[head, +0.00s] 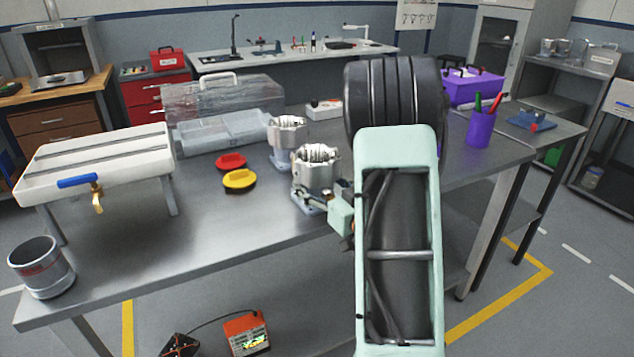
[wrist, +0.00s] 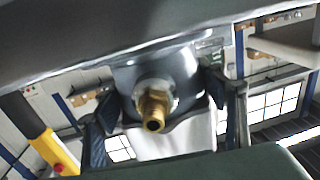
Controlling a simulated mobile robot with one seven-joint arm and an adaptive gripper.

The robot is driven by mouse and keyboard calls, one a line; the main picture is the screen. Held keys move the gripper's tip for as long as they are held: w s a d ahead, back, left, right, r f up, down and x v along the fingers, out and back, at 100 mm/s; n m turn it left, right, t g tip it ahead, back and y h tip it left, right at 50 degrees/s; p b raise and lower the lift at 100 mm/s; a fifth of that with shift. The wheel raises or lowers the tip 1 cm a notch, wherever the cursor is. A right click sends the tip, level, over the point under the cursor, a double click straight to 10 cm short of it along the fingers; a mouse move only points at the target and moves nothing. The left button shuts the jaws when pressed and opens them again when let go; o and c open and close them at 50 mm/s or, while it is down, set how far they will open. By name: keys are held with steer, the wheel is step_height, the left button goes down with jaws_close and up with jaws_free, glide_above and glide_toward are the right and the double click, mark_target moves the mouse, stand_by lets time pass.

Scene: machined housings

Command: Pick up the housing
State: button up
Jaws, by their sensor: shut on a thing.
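Two silvery machined housings with toothed open tops show on the steel table in the head view. The nearer housing (head: 317,172) is just left of my arm, and the farther housing (head: 287,136) stands behind it. My gripper (head: 336,199) is at the nearer one's lower right side, partly hidden by my arm. In the wrist view my gripper (wrist: 163,112) has its dark fingers on both sides of a grey rounded body with a brass fitting (wrist: 154,108), and is shut on it. The nearer housing appears upright; I cannot tell whether its base touches the table.
Red (head: 231,162) and yellow (head: 239,180) pieces lie left of the housings. A clear toolbox (head: 222,100) stands behind, a white slotted stand (head: 95,165) at left, a metal cup (head: 41,267) at the front left corner, and a purple pen cup (head: 480,129) at right. The table's front middle is clear.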

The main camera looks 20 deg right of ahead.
mark_target(300, 159)
steer(key=shift+r, duration=0.15)
steer(key=shift+c, duration=0.8)
steer(key=shift+r, duration=0.15)
steer(key=shift+w+r, duration=0.1)
steer(key=shift+r, duration=0.55)
steer(key=a+r, duration=0.1)
steer(key=r, duration=0.1)
steer(key=a+r+p, duration=0.1)
steer(key=a+r, duration=0.1)
steer(key=a+r+p, duration=0.1)
steer(key=r, duration=0.2)
steer(key=shift+s+a, duration=0.2)
steer(key=shift+a, duration=0.05)
steer(key=a+r+p, duration=0.3)
steer(key=a+r, duration=0.6)
steer(key=r, duration=0.1)
steer(key=shift+s+a+r+p, duration=0.25)
steer(key=shift+s+p, duration=0.1)
